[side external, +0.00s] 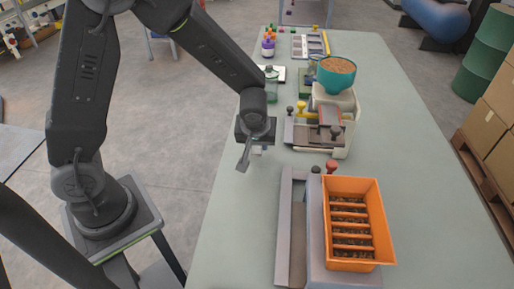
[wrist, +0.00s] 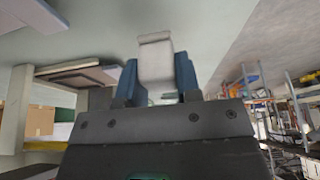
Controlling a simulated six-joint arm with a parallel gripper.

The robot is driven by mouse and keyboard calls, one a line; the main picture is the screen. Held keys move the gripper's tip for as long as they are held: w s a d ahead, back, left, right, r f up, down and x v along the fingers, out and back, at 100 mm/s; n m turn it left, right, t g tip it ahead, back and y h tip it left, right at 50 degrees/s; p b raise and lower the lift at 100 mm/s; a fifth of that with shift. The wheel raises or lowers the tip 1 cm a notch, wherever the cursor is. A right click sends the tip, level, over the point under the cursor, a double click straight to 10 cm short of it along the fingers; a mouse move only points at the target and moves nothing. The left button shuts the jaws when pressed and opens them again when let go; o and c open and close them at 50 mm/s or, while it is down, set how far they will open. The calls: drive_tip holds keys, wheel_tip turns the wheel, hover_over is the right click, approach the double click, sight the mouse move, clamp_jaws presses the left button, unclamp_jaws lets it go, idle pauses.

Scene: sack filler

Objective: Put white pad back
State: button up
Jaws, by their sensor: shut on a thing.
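The white pad (wrist: 157,62) is between the two blue fingers of my gripper (wrist: 157,80) in the wrist view. My gripper is shut on it, and the pad's free end sticks out beyond the fingertips. In the side external view my gripper (side external: 249,156) hangs above the left edge of the green table, left of the cream machine. Only a small pale bit of the pad (side external: 257,151) shows there, partly hidden by the gripper.
An orange hopper (side external: 382,225) with slats stands at the near right, beside a grey rail (side external: 292,225). The cream machine (side external: 348,105) carries a teal bowl (side external: 337,82) of grain. Small coloured items and a tray (side external: 310,46) sit at the back. The right table side is clear.

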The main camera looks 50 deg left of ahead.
drive_tip(key=shift+f, duration=1.25)
drive_tip(key=shift+f, duration=0.2)
drive_tip(key=o, duration=1)
drive_tip(key=shift+c, duration=0.2)
drive_tip(key=shift+r, duration=0.1)
drive_tip(key=v, duration=1.2)
drive_tip(key=s+a+r+m+t+h, duration=0.2)
drive_tip(key=s+r+m, duration=0.7)
drive_tip(key=s, duration=0.6)
wheel_tip(320, 180, up, 2)
drive_tip(key=shift+r+h, duration=0.15)
drive_tip(key=shift+h, duration=0.45)
